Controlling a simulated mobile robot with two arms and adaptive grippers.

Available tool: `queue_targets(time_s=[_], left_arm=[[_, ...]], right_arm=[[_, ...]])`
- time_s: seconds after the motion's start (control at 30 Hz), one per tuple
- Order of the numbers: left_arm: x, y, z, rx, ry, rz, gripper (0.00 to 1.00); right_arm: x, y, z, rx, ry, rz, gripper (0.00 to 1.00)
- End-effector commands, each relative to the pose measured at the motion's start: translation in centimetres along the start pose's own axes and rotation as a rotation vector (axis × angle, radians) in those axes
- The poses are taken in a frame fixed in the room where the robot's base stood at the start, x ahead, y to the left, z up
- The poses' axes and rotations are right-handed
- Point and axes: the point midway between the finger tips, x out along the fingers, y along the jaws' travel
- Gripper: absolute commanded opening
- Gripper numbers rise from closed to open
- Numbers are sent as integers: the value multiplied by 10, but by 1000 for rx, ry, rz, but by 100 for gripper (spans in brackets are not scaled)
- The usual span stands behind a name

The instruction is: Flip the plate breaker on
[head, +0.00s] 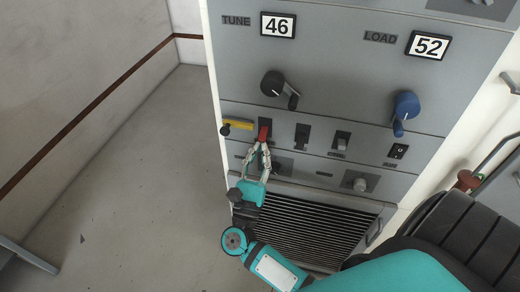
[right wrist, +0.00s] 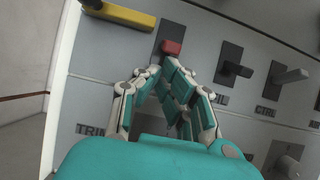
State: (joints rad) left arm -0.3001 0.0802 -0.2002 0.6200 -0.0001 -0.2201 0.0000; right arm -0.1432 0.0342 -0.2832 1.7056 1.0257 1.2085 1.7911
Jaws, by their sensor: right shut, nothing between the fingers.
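A red-handled breaker (head: 265,125) sits at the left end of a row of breakers on the grey rack front. It also shows in the right wrist view (right wrist: 172,47); its label is hidden, so I cannot read whether it is the plate breaker. My right gripper (head: 264,146) is shut and empty, its fingertips just below the red handle. In the right wrist view the fingertips (right wrist: 160,70) are close under it; I cannot tell whether they touch. To its right are a black-handled breaker (head: 302,133) and a grey-handled breaker (head: 341,141) labelled CTRL. My left gripper is out of view.
A yellow handle (head: 238,125) juts out left of the red breaker. Above are a black crank knob (head: 277,86) and a blue one (head: 405,107). A small rocker switch (head: 398,151) is right. A slatted grille (head: 315,215) lies below. Open floor is left.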

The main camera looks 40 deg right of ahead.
Motion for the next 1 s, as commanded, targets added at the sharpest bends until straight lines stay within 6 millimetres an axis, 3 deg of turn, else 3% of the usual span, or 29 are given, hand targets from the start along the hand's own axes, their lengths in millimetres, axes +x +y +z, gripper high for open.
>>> queue_targets(time_s=[1.0], left_arm=[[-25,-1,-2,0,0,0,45]], right_arm=[[-3,0,16,1,207,-1,0]])
